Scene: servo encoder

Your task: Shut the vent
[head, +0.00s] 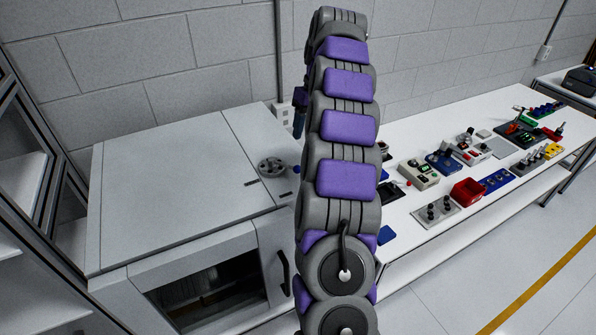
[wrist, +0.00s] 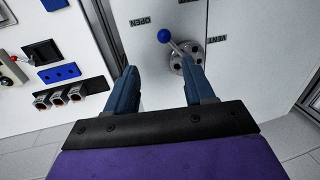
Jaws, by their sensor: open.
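The vent valve is a round grey hub (wrist: 188,58) with a short lever ending in a blue ball (wrist: 164,36), on the white cabinet top. In the wrist view the lever slants up and left from the hub, toward an upside-down OPEN label (wrist: 141,20). A VENT label (wrist: 216,39) is right of the hub. The hub also shows in the head view (head: 271,166). My gripper (wrist: 159,67) is open and empty; its right fingertip overlaps the hub in the picture, and I cannot tell whether they touch. The blue ball appears beyond the fingertips, between them.
The white cabinet (head: 165,185) has a dark window and black handle (head: 283,272) in front. A block wall stands behind. My arm hides part of the middle.

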